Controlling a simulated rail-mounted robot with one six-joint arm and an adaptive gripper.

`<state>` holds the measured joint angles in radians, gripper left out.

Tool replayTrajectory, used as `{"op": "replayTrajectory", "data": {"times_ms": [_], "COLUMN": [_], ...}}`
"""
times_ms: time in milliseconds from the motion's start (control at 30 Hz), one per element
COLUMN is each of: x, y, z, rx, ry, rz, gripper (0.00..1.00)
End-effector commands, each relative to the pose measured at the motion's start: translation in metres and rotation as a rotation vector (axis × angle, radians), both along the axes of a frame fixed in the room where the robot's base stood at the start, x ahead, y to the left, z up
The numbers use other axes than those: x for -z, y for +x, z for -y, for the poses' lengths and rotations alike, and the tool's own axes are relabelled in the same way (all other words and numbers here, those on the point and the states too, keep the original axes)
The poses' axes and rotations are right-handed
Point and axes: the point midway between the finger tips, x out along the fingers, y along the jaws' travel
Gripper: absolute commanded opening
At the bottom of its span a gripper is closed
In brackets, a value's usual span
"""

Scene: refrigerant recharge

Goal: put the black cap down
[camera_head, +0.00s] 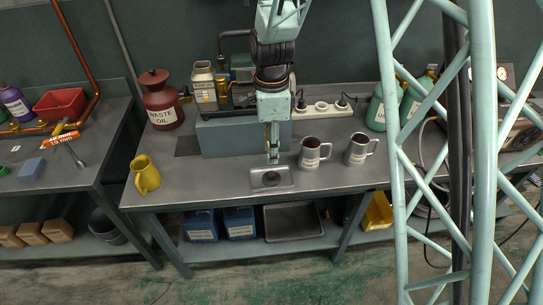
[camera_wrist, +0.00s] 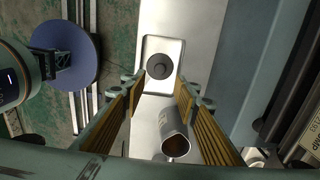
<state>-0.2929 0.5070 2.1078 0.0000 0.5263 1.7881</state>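A small metal tray (camera_head: 286,182) lies near the front edge of the bench, and it also shows in the wrist view (camera_wrist: 147,84). The black cap (camera_wrist: 160,66), a dark round disc with a smaller circle at its centre, appears to rest on this tray; in the head view it is a dark oval (camera_head: 271,179). My gripper (camera_head: 273,158) points down just above the tray. In the wrist view its two ribbed fingers (camera_wrist: 160,100) are spread wide with nothing held between them. The cap shows beyond the fingers.
Two metal mugs (camera_head: 312,153) (camera_head: 360,149) stand close right of my gripper. A grey-blue box (camera_head: 225,137) is behind it. A yellow jug (camera_head: 145,174) stands at the bench's left end, near a red waste oil can (camera_head: 160,100). The bench between jug and tray is clear.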

Motion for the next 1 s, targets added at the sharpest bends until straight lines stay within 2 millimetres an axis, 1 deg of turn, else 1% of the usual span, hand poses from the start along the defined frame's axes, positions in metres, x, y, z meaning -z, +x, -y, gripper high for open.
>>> {"op": "replayTrajectory", "data": {"times_ms": [100, 233, 1000], "x": [-0.0089, -0.0133, -0.0139], "y": [-0.0002, -0.0005, -0.0005], "z": [0.0001, 0.0001, 0.0001], "rx": [0.0, 0.0, 0.0], "ry": [0.0, 0.0, 0.0], "rz": [0.0, -0.001, -0.001], "gripper": [0.28, 0.28, 0.28]}}
